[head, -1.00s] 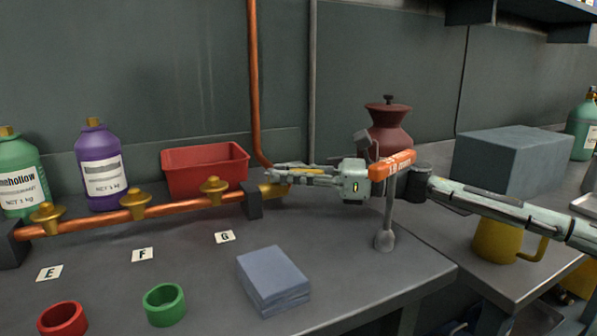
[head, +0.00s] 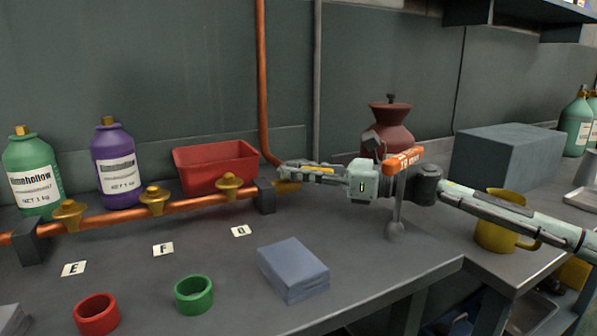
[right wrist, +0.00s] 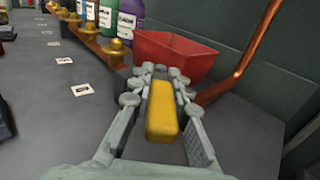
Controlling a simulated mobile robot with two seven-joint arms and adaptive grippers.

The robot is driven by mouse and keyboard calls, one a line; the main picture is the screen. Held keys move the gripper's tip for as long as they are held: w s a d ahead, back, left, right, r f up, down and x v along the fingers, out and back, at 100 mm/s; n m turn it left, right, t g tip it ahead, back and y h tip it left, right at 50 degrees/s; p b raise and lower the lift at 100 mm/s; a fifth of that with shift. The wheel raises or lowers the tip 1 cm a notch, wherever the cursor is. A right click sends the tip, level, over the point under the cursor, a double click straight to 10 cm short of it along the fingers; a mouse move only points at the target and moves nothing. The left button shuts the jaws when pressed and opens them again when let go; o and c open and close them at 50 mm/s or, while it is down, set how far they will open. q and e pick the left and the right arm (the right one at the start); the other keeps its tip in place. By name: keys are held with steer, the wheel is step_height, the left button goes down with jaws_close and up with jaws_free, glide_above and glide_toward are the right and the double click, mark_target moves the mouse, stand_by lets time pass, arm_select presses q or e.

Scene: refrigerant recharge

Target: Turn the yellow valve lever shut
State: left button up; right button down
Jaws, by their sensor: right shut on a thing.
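The yellow valve lever (right wrist: 161,110) lies lengthwise between the two fingers of my right gripper (right wrist: 161,88) in the right wrist view. The fingers are shut on it, one along each side. In the head view my right gripper (head: 300,171) reaches in from the right at the right end of the copper pipe (head: 190,202). Only slivers of the yellow lever (head: 321,168) show there between the fingers. The valve body under the lever is mostly hidden. My left gripper is in neither view now.
A red bin (head: 217,168) stands behind the pipe, left of the gripper. A grey-blue block (head: 292,266) lies in front. Red (head: 97,314) and green (head: 194,294) rings lie on the bench. A dark red pot (head: 390,125) and an orange labelled object (head: 402,160) are close to my right wrist.

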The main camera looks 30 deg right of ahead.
steer(key=c, duration=1.4)
jaws_free()
